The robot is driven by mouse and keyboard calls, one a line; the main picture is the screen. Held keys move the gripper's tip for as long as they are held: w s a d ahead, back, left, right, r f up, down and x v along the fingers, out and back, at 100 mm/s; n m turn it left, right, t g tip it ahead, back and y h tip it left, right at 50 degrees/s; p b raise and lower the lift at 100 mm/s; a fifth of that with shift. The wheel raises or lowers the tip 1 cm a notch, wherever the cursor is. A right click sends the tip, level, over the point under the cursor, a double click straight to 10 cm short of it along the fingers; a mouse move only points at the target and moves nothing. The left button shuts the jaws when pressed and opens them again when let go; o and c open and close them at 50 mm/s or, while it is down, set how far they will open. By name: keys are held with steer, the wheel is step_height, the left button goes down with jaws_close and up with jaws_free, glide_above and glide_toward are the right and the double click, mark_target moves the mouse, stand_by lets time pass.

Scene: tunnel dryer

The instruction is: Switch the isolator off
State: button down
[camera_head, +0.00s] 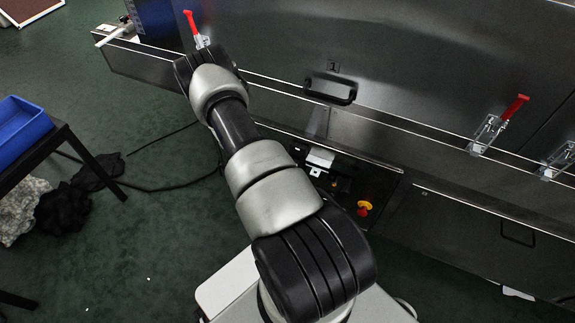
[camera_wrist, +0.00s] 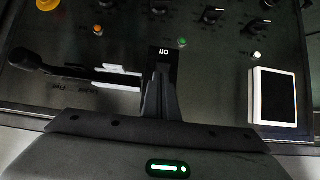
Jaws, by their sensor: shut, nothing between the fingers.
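A red-and-yellow knob (camera_head: 364,208), which looks like the isolator, sits on the dark control panel (camera_head: 345,187) low on the steel machine. In the wrist view a yellow-orange knob (camera_wrist: 47,4) is cut off at the top left edge; it may be the same one. My gripper (camera_wrist: 160,78) is shut and empty in front of the panel, below and right of that knob and apart from it. The head view does not show my gripper. The knob's setting is unclear.
A black-ended lever (camera_wrist: 25,60) lies just left of my fingers. Red-handled clamps (camera_head: 516,107) and a black handle (camera_head: 331,89) stick out of the machine. A blue crate (camera_head: 20,130) stands left.

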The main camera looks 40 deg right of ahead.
steer(key=shift+r+p, duration=0.4)
steer(key=shift+r, duration=0.4)
steer(key=shift+a+f, duration=0.1)
steer(key=shift+a, duration=0.1)
